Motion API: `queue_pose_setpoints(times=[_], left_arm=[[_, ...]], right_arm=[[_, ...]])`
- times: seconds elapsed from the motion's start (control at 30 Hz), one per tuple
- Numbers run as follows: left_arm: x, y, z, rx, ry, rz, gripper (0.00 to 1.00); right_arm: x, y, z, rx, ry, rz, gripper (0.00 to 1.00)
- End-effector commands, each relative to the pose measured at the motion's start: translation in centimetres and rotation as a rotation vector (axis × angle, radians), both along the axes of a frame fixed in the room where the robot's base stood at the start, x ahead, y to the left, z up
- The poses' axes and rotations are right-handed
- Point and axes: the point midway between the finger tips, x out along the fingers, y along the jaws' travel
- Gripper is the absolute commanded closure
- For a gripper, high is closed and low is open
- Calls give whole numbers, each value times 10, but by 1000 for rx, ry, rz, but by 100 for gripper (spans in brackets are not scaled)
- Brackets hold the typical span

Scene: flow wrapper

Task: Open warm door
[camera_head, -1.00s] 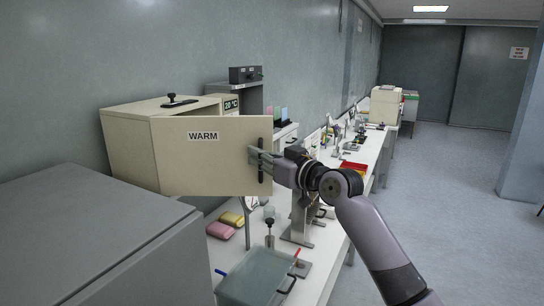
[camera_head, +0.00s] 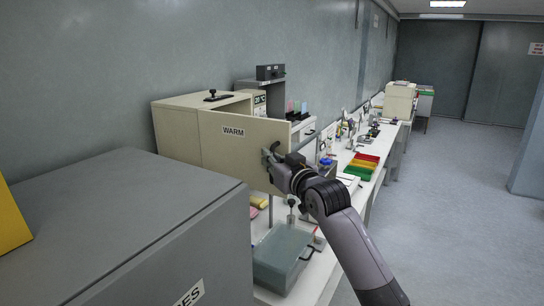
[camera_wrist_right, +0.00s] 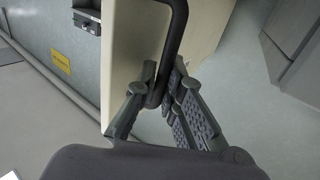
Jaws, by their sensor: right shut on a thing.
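The cream warm door (camera_head: 222,151), labelled WARM, belongs to a cream cabinet (camera_head: 174,127) against the wall. The door stands swung out from the cabinet at an angle, hinged at its left edge. Its free right edge points out over the bench. My right gripper (camera_head: 269,155) is at the dark handle near that edge. In the right wrist view, the fingers of my right gripper (camera_wrist_right: 160,88) are closed around the black bar handle (camera_wrist_right: 177,38), beside the door panel (camera_wrist_right: 134,35). The cabinet's inside is hidden behind the door. My left gripper is not in view.
A large grey cabinet (camera_head: 130,215) fills the near left. A clear bin (camera_head: 281,257) sits on the white bench below the door. Red, yellow and green trays (camera_head: 362,167) lie farther along the bench. The floor (camera_head: 455,190) to the right is open.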

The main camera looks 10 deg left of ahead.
Motion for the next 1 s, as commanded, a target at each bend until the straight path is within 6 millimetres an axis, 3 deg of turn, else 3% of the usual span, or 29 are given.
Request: queue_pose_setpoints(times=[0.47, 0.5, 0.63, 1.0], left_arm=[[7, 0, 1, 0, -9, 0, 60], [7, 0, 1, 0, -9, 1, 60], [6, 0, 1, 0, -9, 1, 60], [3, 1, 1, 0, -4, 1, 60]], right_arm=[[1, 0, 1, -2, -5, -13, 100], [1, 0, 1, -2, -5, -12, 90], [0, 0, 1, -1, -3, -12, 82], [-2, -1, 0, 0, -2, -11, 82]])
